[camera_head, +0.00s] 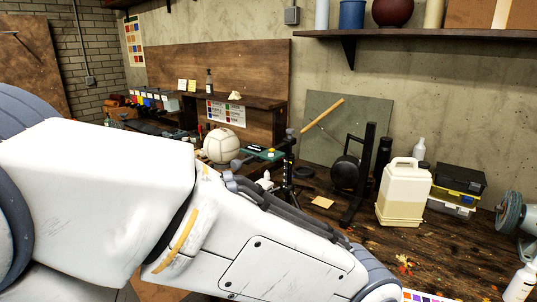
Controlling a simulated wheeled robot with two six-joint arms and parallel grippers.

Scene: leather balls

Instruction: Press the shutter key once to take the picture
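My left arm (280,245) comes in from the left and fills the lower left and middle of the view. Its gripper is out of view, and so is my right gripper. A pale leather ball (222,146) sits on the workbench behind the arm. A dark tripod-like stand (289,178) is on the bench to the right of the ball, partly hidden by my arm. I cannot make out a shutter key.
A cream jug (404,192) stands on the right of the bench, with stacked boxes (457,189) behind it. A black stand (357,175) is left of the jug. A shelf (415,33) hangs above.

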